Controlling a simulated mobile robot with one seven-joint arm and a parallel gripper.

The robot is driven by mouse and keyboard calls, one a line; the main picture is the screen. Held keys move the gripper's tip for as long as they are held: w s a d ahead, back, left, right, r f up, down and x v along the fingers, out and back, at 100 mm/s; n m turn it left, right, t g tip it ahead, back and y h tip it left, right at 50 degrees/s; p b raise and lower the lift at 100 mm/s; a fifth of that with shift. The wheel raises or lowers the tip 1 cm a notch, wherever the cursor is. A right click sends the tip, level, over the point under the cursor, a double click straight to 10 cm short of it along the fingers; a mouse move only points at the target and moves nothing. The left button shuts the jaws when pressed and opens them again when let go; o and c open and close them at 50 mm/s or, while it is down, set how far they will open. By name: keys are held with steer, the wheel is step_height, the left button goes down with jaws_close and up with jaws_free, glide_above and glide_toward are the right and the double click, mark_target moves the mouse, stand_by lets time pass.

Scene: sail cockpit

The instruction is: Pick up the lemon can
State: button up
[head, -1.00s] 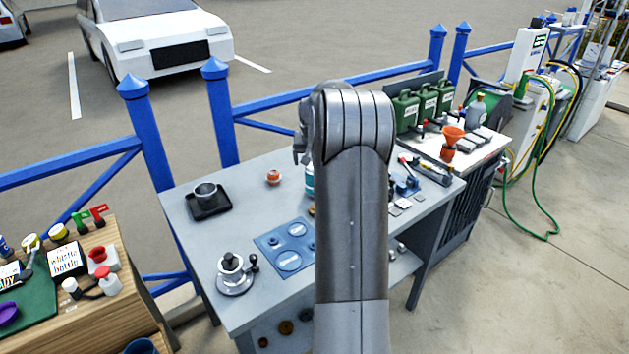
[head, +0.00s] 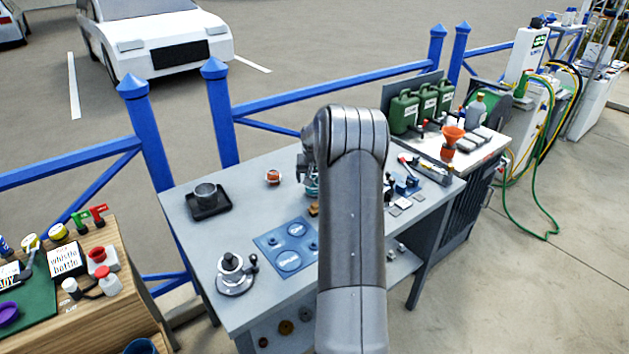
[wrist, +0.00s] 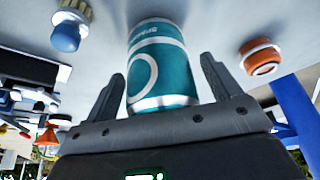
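A teal and white can (wrist: 160,60) stands on the grey workbench in the wrist view; its lettering is only partly visible, and I cannot read the word lemon on it. My gripper (wrist: 163,68) is open, with one finger on each side of this can and small gaps visible. In the head view the can (head: 311,187) shows only as a sliver of teal below my gripper (head: 304,170), mostly hidden by my arm.
An orange-ringed jar (head: 273,177) stands left of the can. A dark tray (head: 210,207) with a metal cup, a blue mat (head: 270,241) and a metal pot (head: 233,274) are on the workbench (head: 240,205). Yellow-topped items (head: 58,232) stand on the wooden bench at left.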

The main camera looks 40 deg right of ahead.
steer(key=c, duration=1.2)
steer(key=shift+r, duration=0.1)
